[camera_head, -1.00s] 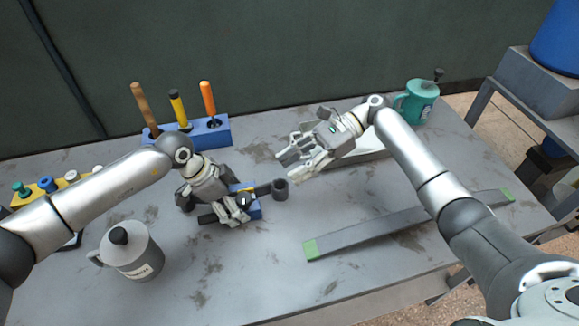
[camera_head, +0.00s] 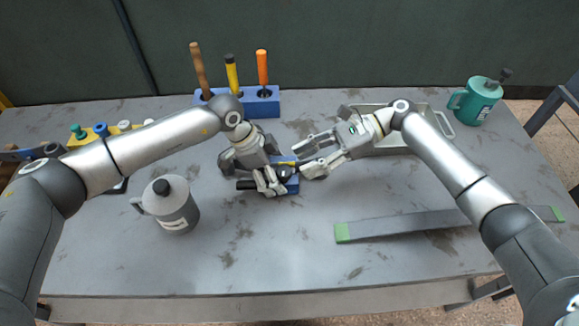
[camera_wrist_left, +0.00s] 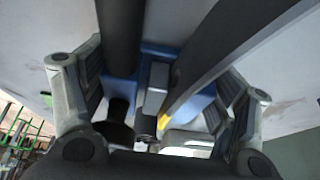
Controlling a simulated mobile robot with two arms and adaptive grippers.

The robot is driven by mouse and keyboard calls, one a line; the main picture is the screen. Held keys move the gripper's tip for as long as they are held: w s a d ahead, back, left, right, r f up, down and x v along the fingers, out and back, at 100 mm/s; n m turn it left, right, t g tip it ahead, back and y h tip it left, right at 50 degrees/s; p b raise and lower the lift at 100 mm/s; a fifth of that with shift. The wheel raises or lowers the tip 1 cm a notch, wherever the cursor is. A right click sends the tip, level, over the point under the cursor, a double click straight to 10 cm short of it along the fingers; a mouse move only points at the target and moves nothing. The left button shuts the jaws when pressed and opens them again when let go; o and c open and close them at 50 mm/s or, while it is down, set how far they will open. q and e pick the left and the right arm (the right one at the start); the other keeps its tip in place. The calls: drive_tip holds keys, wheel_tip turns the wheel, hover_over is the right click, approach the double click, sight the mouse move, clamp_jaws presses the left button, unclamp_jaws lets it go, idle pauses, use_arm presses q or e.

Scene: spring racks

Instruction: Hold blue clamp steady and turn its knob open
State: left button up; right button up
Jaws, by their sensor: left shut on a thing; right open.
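The blue clamp (camera_head: 293,184) lies on the grey workbench, mostly covered by my grippers in the head view. My left gripper (camera_head: 266,180) is shut on it. In the left wrist view, the clamp's blue body (camera_wrist_left: 122,90) shows between the finger pads, with dark bars and a yellow-tipped part crossing it. My right gripper (camera_head: 308,156) is open at the clamp's right end, fingers pointing left. The knob is hidden or too small to make out there, so contact with it cannot be told.
A blue holder (camera_head: 262,104) with upright tools stands behind. A grey canister (camera_head: 170,208) is at front left and a metal tray (camera_head: 436,109) behind my right arm. A grey bar with green ends (camera_head: 400,226) lies at front right. A green canister (camera_head: 475,101) stands far right.

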sight(289, 167)
drive_tip(key=shift+x, duration=2.7)
drive_tip(key=c, duration=0.7)
drive_tip(key=shift+w+n+g+h, duration=0.25)
drive_tip(key=shift+n+g+h, duration=0.05)
drive_tip(key=shift+n+g, duration=0.55)
drive_tip(key=shift+w+n+g+h, duration=0.1)
drive_tip(key=shift+n+g+h, duration=0.7)
drive_tip(key=shift+n+g, duration=0.6)
drive_tip(key=o, duration=0.7)
drive_tip(key=shift+r, duration=0.1)
